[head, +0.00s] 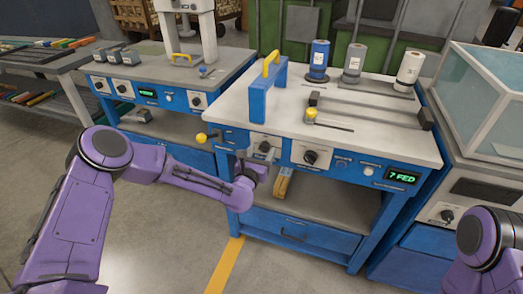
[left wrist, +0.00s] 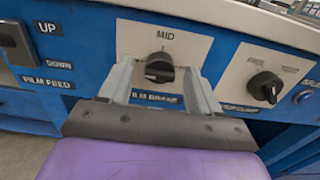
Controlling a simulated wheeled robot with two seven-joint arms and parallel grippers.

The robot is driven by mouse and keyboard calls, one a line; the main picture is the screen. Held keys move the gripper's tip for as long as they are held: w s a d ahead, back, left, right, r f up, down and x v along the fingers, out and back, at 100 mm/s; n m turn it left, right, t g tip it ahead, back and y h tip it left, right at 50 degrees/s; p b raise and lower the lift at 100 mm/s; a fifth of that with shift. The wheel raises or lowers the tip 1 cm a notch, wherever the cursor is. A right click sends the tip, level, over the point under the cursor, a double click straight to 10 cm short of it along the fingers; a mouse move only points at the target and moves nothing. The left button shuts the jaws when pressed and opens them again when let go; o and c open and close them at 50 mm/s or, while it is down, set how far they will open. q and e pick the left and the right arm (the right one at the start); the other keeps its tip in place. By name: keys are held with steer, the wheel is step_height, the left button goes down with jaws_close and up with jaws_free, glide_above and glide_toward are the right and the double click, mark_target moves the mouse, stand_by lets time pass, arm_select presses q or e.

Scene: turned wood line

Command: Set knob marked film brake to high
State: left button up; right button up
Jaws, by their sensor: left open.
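The film brake knob (left wrist: 160,67) is black and round, on a white plate under the word MID. Its light pointer mark appears to face up toward MID. The FILM BRAKE label below it is partly hidden by my left gripper (left wrist: 163,72). The gripper's two grey fingers are open, one on each side of the knob, with a gap to it at least on the right. In the head view the same knob (head: 264,147) is on the front of the right-hand workbench, with my left gripper (head: 269,160) just in front. My right gripper is out of view.
A second black knob (left wrist: 266,87) sits to the right. A film feed lever (left wrist: 14,43) marked UP and DOWN is to the left. The bench's grey top (head: 240,106) overhangs the panel. A green display (head: 402,176) reads 7 FED.

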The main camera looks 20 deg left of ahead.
arm_select(q)
steer(key=shift+w, duration=0.55)
steer(key=c, duration=1)
steer(key=shift+c, duration=0.2)
